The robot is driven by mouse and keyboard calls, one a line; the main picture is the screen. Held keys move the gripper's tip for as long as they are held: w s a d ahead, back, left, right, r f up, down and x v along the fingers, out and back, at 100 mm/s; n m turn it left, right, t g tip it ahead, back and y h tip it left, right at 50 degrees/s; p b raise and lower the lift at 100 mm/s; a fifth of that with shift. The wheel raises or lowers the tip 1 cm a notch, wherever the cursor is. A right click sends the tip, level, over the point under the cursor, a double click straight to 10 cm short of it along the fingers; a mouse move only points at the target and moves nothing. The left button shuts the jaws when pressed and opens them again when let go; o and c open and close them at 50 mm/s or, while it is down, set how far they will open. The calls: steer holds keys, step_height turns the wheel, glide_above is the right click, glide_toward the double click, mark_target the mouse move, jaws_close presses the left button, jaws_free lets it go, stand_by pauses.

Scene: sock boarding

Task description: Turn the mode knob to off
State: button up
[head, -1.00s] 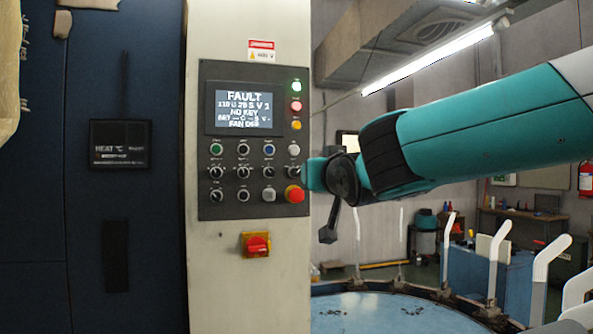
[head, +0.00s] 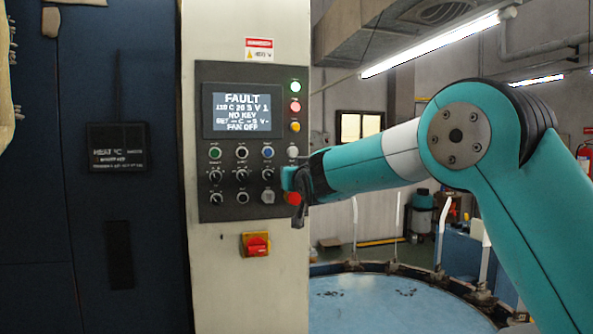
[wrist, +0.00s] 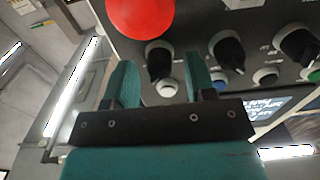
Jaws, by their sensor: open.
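The control panel (head: 228,150) carries several black rotary knobs; their labels are too small to read, so I cannot tell which is the mode knob. In the wrist view one black knob (wrist: 158,62) shows between my gripper's fingers, its pointer ridge roughly upright in the picture. Two more knobs (wrist: 228,52) (wrist: 297,45) are to its right. My gripper (wrist: 159,66) is open, a finger on either side of that knob; contact cannot be told. In the head view my gripper (head: 288,178) is at the panel's right edge and hides the rightmost knob of the upper knob row.
The red emergency button (wrist: 140,15) is close to the fingers; it is partly hidden in the head view (head: 293,198). The screen (head: 241,110) reads FAULT. A red-and-yellow switch (head: 256,244) is below the panel. A round blue table (head: 390,300) is at lower right.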

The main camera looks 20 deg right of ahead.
steer(key=c, duration=0.9)
steer(key=shift+c, duration=0.2)
steer(key=shift+n+b, duration=0.4)
steer(key=shift+b, duration=0.05)
steer(key=n+b, duration=0.2)
steer(key=shift+f+n, duration=0.15)
steer(key=shift+n, duration=0.25)
steer(key=n+b, duration=0.2)
steer(key=n, duration=0.3)
steer(key=shift+a, duration=0.1)
